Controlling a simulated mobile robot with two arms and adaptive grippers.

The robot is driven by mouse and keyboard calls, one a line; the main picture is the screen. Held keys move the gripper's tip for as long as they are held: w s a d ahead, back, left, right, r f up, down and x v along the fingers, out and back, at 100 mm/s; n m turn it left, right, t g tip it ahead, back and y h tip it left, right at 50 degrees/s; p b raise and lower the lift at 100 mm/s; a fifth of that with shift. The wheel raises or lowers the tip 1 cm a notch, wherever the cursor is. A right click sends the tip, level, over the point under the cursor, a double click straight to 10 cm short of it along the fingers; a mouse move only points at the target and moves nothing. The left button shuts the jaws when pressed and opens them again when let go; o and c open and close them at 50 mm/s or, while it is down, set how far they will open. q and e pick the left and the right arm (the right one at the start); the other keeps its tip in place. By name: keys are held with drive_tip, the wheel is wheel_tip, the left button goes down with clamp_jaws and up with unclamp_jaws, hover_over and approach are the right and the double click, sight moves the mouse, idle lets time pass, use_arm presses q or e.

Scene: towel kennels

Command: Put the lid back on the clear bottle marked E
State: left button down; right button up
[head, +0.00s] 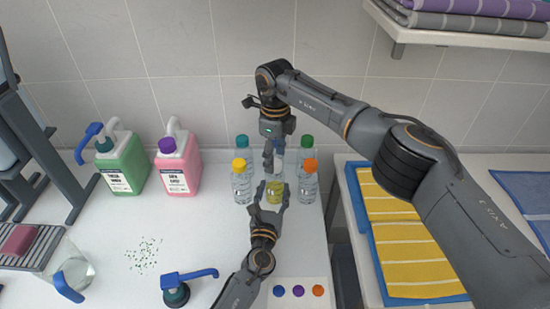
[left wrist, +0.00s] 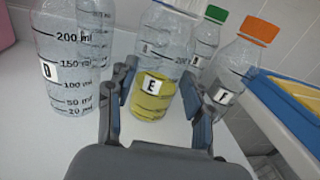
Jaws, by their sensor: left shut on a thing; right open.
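The clear bottle marked E (head: 275,187) holds yellow liquid and stands upright on the white counter. It also shows in the left wrist view (left wrist: 153,85), with its label facing me. My left gripper (head: 271,194) is shut around its lower body, one finger on each side (left wrist: 160,100). My right gripper (head: 273,155) is open, pointing down right over the bottle's top. It hides the bottle's mouth in the head view. A blue edge shows at the bottle's top in the left wrist view; I cannot tell whether it is a lid.
Bottle D (left wrist: 65,75) and orange-capped bottle F (head: 307,182) stand close on either side; teal-capped (head: 242,150) and green-capped (head: 307,148) bottles stand behind. A pale card (head: 290,303) with blue, purple and orange discs lies in front. Green (head: 125,165) and pink (head: 180,165) jugs stand left.

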wheel_tip(320, 180, up, 11)
idle(0.3)
drive_tip(key=shift+f, duration=0.1)
use_arm(q)
drive_tip(key=shift+c, duration=2.3)
unclamp_jaws()
drive_tip(key=shift+s, duration=0.1)
drive_tip(key=s, duration=0.4)
drive_tip(key=s+a, duration=0.1)
drive_tip(key=s, duration=0.2)
drive_tip(key=s+a, duration=0.1)
drive_tip(key=s, duration=0.3)
drive_tip(key=shift+s, duration=0.35)
